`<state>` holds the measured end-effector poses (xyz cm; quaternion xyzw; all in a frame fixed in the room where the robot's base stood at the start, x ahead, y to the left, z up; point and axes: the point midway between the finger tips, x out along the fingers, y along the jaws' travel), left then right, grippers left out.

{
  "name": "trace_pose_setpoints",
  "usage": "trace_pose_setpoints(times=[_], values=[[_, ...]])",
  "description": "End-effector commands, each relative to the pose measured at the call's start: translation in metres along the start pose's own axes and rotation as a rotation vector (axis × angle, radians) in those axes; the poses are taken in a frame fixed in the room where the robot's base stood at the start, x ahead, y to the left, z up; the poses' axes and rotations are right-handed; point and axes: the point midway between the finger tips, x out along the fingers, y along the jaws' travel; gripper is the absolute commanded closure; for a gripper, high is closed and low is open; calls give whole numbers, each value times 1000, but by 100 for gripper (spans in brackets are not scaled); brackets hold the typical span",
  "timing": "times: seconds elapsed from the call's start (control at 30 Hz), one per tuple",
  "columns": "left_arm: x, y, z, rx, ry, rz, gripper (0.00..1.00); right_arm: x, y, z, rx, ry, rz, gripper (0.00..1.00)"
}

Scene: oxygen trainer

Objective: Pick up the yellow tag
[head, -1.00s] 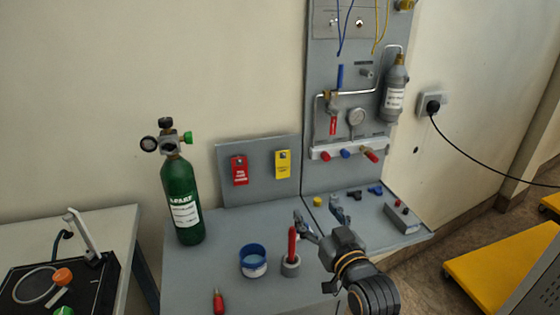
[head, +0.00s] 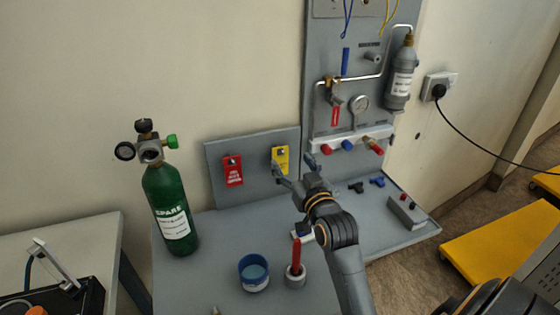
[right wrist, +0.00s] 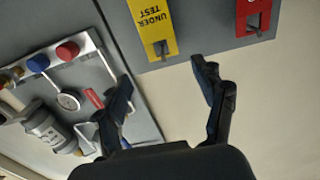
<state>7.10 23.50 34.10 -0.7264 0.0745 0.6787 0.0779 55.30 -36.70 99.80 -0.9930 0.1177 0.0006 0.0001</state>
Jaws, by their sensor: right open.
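The yellow tag (head: 280,158) hangs from a small hook on the low grey board, right of a red tag (head: 232,171). In the right wrist view the yellow tag (right wrist: 154,22) shows upside down with the words "UNDER TEST", cut off by the top edge. My right gripper (head: 294,165) is open and empty in front of the board. One finger overlaps the tag's lower part in the head view. In the right wrist view the tag lies beyond the gap between the fingertips (right wrist: 165,82), apart from both. My left gripper is not in view.
A green spare cylinder (head: 173,212) stands left on the grey bench. A blue cup (head: 254,273) and a red-handled tool in a holder (head: 296,265) stand near my right arm. A tall panel (head: 326,60) with valves, gauge and pipes rises just right of the gripper.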

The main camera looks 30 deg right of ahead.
Motion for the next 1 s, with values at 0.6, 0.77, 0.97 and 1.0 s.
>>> trace_pose_setpoints(times=[0.6,0.77,0.97,1.0], values=[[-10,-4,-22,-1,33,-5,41,60,-5,1,0,1,0,30],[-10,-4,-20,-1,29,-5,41,60,-5,1,0,1,0,30],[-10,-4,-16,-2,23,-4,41,60,-5,1,0,1,0,67],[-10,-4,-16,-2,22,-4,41,60,-5,1,0,0,0,73]])
